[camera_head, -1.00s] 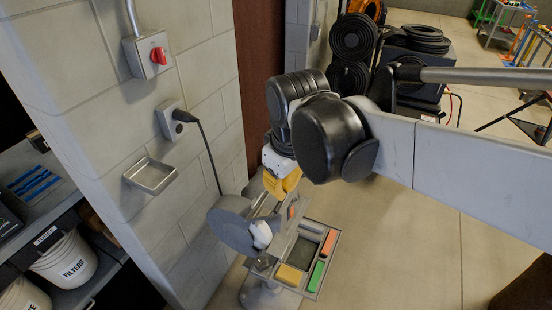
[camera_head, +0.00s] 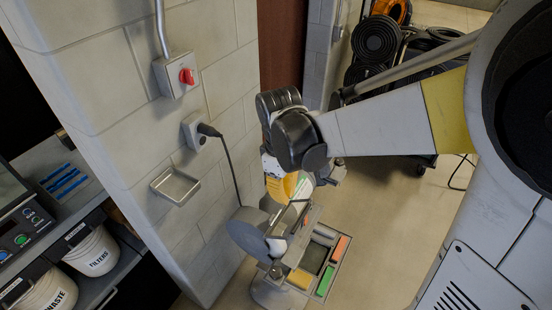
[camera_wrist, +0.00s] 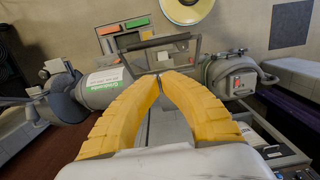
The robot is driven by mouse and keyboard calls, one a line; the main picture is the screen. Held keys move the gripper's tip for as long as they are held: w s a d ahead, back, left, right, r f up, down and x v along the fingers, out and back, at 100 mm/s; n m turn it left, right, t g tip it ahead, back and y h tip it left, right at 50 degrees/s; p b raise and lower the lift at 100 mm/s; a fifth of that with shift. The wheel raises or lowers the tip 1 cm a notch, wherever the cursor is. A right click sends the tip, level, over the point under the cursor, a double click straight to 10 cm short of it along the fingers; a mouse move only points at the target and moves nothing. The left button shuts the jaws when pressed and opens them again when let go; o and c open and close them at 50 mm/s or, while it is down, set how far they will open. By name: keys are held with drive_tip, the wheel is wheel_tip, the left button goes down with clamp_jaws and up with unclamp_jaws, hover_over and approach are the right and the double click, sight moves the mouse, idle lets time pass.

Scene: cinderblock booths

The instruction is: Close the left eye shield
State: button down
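The grey bench grinder shows in the head view, with a round wheel guard (camera_head: 246,232) facing the wall. In the wrist view its labelled cylinder (camera_wrist: 105,87) lies left of my fingers and another wheel housing (camera_wrist: 235,77) lies right. A dark-edged panel (camera_wrist: 150,43), perhaps an eye shield, stands beyond my fingertips. I cannot tell which shield is the left one or how far it is tilted. My gripper (camera_wrist: 161,77) has its yellow fingertips together, with nothing seen between them. In the head view my gripper (camera_head: 283,190) is just above the grinder; my arm partly hides it.
A tray (camera_head: 339,262) with orange, green and yellow blocks sits beside the grinder. The block wall carries a red switch (camera_head: 187,76), a plugged cable (camera_head: 208,130) and a small metal holder (camera_head: 175,186). Buckets (camera_head: 93,252) stand on a shelf at left. Open floor lies right.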

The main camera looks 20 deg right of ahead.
sight(297, 216)
drive_tip(key=shift+s+d+f, duration=0.55)
drive_tip(key=shift+f, duration=0.25)
drive_tip(key=shift+s+d+f, duration=0.55)
drive_tip(key=shift+f, duration=0.25)
drive_tip(key=shift+f, duration=0.1)
drive_tip(key=shift+s+d+f, duration=0.1)
drive_tip(key=shift+s+d, duration=0.1)
drive_tip(key=shift+s, duration=0.05)
